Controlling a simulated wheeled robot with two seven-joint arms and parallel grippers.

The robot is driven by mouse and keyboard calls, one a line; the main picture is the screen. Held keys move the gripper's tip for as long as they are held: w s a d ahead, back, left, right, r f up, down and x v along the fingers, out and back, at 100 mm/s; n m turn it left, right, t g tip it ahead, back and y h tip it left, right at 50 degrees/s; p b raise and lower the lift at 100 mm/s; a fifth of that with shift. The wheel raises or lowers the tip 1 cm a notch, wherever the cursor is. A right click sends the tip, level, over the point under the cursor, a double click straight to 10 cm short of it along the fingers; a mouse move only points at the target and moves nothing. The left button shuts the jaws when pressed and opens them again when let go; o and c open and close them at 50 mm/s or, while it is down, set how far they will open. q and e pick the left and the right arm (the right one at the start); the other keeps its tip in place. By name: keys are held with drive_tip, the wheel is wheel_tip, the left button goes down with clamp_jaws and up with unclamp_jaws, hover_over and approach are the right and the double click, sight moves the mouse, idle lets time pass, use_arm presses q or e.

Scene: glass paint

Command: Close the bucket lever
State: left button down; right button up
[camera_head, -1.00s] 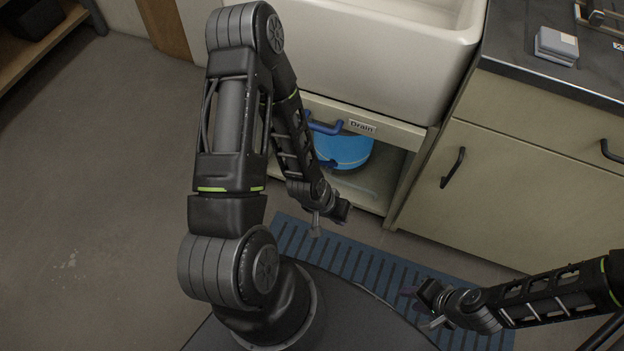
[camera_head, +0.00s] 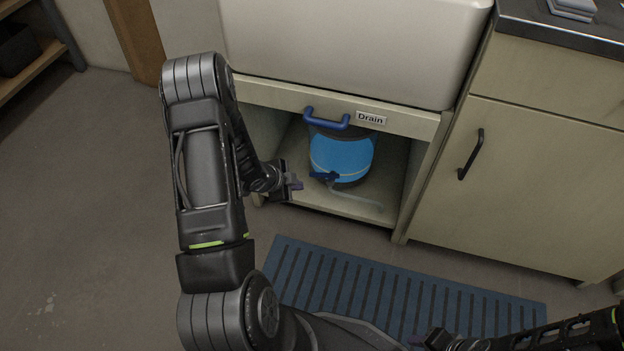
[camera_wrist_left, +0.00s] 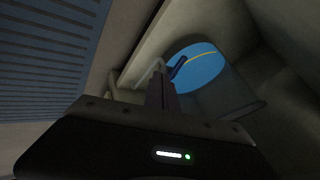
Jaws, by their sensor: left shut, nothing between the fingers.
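The bucket (camera_head: 342,157), holding blue liquid, stands inside the open cabinet under the sink. Its dark blue lever (camera_head: 325,176) sits low on the front, beside a clear tube (camera_head: 355,198). In the left wrist view the lever (camera_wrist_left: 178,68) shows just beyond my fingertips, against the bucket (camera_wrist_left: 213,80). My left gripper (camera_head: 297,184) is shut and empty, just left of the lever at the cabinet opening. I cannot tell whether they touch. My right gripper (camera_head: 425,342) is at the bottom edge, partly cut off; its opening is unclear.
A blue handle (camera_head: 327,119) and a "Drain" label (camera_head: 371,118) are on the rail above the opening. The white sink (camera_head: 350,50) is over it. A cabinet door (camera_head: 530,190) stands to the right. A blue ribbed mat (camera_head: 400,290) lies in front.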

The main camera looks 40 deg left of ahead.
sight(322, 175)
use_arm(q)
drive_tip(key=shift+f, duration=0.1)
use_arm(e)
drive_tip(key=shift+f, duration=0.1)
